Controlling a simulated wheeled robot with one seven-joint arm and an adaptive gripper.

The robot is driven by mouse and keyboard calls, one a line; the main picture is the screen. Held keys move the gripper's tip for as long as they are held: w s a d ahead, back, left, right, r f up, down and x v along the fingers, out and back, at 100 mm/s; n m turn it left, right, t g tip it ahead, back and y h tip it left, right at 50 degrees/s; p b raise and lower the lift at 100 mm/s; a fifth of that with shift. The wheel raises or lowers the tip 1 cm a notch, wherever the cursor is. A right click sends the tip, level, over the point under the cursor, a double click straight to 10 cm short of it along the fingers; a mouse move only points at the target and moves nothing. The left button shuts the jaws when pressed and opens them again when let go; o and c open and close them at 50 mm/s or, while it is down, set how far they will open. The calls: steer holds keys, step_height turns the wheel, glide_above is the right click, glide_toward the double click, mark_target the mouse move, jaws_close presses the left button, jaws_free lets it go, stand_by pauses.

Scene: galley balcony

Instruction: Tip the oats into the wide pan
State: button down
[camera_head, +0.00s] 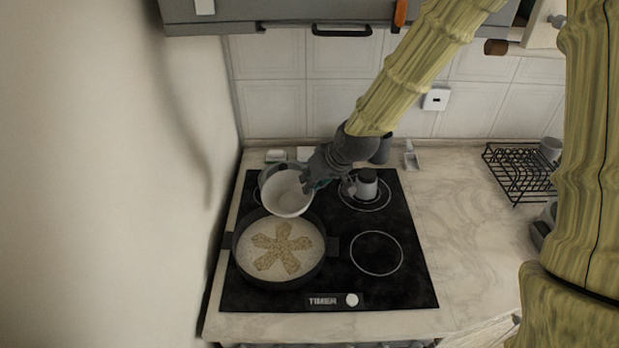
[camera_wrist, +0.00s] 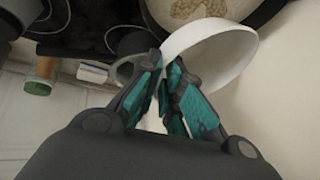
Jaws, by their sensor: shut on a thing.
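The wide pan (camera_head: 279,283) sits on the front left of the black hob, with a dark wall and a pale inside. Tan oats (camera_head: 283,246) lie in it in a star-like patch. A white bowl (camera_head: 288,195) is held above the pan's back edge, tilted toward the pan, and its visible inside looks empty. My gripper (camera_head: 308,184) is shut on the bowl's back right side. In the wrist view the teal finger pads (camera_wrist: 168,82) close at the bowl (camera_wrist: 222,55), and part of the oats (camera_wrist: 190,9) shows beyond it.
A pot (camera_head: 266,176) stands behind the bowl, partly hidden. A grey moka pot (camera_head: 367,186) stands on the back right ring. The front right ring (camera_head: 376,253) is empty. A black dish rack (camera_head: 512,172) stands at right, with clear counter (camera_head: 450,230) before it. A wall closes the left.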

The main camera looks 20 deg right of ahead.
steer(key=shift+w+d+f+g+y+p, duration=0.2)
steer(key=shift+w+d+g+y+p, duration=0.1)
steer(key=shift+g+y+p, duration=0.25)
steer(key=shift+w+f+m+g+y, duration=0.15)
steer(key=shift+m+g+y, duration=0.15)
steer(key=shift+g+y, duration=0.05)
steer(key=shift+f, duration=0.1)
stand_by(0.5)
